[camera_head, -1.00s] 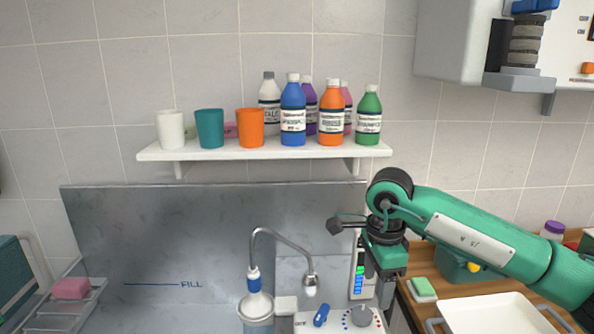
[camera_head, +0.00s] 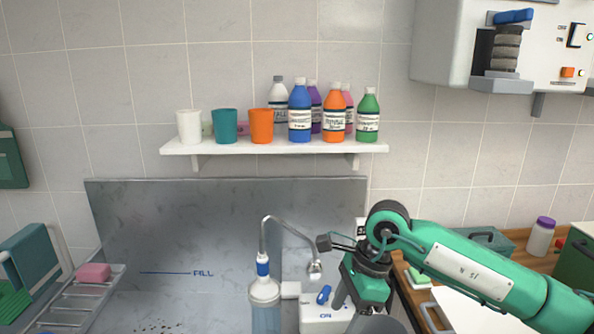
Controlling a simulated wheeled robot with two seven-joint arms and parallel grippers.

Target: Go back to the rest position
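My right arm comes in from the right, green with dark joints, and bends down at its wrist near the tap. My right gripper (camera_head: 352,300) points down at the lower edge, in front of the white unit with a blue knob. Its fingertips are not clearly shown, so I cannot tell whether it is open or holds anything. My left gripper is not in view.
A wall shelf (camera_head: 275,147) holds a white cup (camera_head: 189,127), a teal cup (camera_head: 226,127), an orange cup (camera_head: 262,126) and several bottles. A curved tap (camera_head: 290,225) stands below. A pink sponge (camera_head: 93,272) lies on a rack at left. A white tray (camera_head: 470,312) is at right.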

